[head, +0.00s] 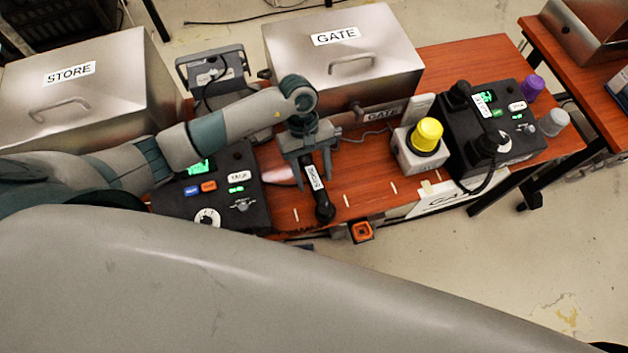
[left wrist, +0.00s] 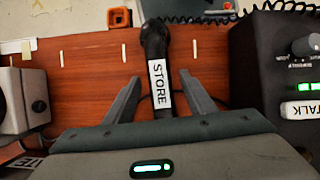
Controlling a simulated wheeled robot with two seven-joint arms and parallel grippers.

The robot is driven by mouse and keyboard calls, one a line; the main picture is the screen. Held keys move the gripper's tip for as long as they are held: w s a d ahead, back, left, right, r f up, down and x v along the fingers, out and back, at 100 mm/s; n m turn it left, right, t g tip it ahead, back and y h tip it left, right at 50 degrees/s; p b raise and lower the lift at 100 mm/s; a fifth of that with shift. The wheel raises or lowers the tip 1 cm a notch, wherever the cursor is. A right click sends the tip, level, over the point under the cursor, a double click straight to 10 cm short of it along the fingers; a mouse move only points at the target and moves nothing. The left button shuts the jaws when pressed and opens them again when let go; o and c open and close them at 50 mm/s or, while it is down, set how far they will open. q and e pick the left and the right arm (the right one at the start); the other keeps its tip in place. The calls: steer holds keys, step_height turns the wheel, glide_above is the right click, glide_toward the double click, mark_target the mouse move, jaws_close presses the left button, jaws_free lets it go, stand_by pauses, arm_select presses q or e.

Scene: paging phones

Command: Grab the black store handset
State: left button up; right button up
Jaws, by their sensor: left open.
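The black store handset (head: 323,206) lies on the red-brown table in the head view, with a white STORE label along its grip. In the left wrist view the handset (left wrist: 155,42) lies lengthwise, its label reading STORE. My left gripper (head: 311,181) is open above the handset, its two fingers on either side of the grip. In the left wrist view the fingertips (left wrist: 160,80) flank the labelled part with gaps on both sides. I cannot tell how high the fingers are above the table. The handset's far end is hidden under the gripper. My right gripper is not in view.
A black desk phone (head: 215,218) stands left of the handset. Metal STORE (head: 100,95) and GATE (head: 385,65) boxes stand behind. An orange square item (head: 361,232) sits at the front edge.

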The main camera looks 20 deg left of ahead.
arm_select(q)
steer(key=shift+s+d+f, duration=0.1)
steer(key=shift+s+f, duration=0.05)
steer(key=shift+f, duration=0.3)
steer(key=shift+f+b, duration=0.2)
steer(key=shift+b, duration=0.4)
stand_by(0.8)
jaws_close()
